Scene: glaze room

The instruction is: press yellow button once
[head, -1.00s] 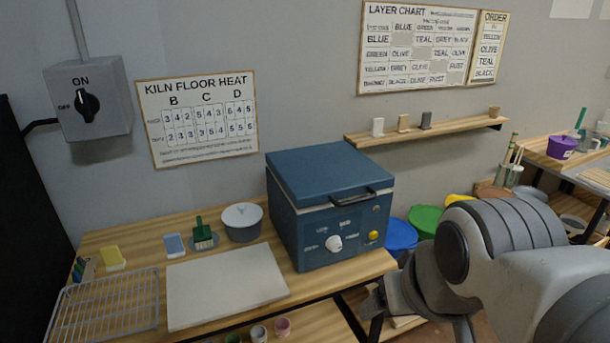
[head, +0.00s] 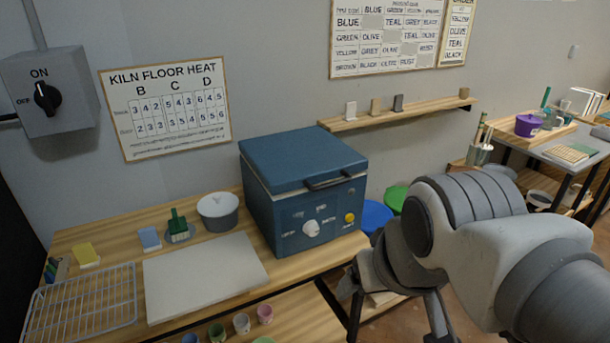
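The yellow button (head: 350,218) is a small round knob on the front panel of the blue kiln (head: 300,185), right of a white dial (head: 311,228). The kiln's lid is closed, with a dark handle at its front edge. The kiln stands at the right end of the wooden bench. My arm reaches in from the right, in front of and below the kiln's right side.
A white board (head: 205,275), a wire rack (head: 80,302) and a lidded pot (head: 218,211) are on the bench left of the kiln. Small cups (head: 242,323) stand below the front edge. A wall shelf (head: 400,114) hangs behind. Blue and green lids (head: 374,216) are right of the kiln.

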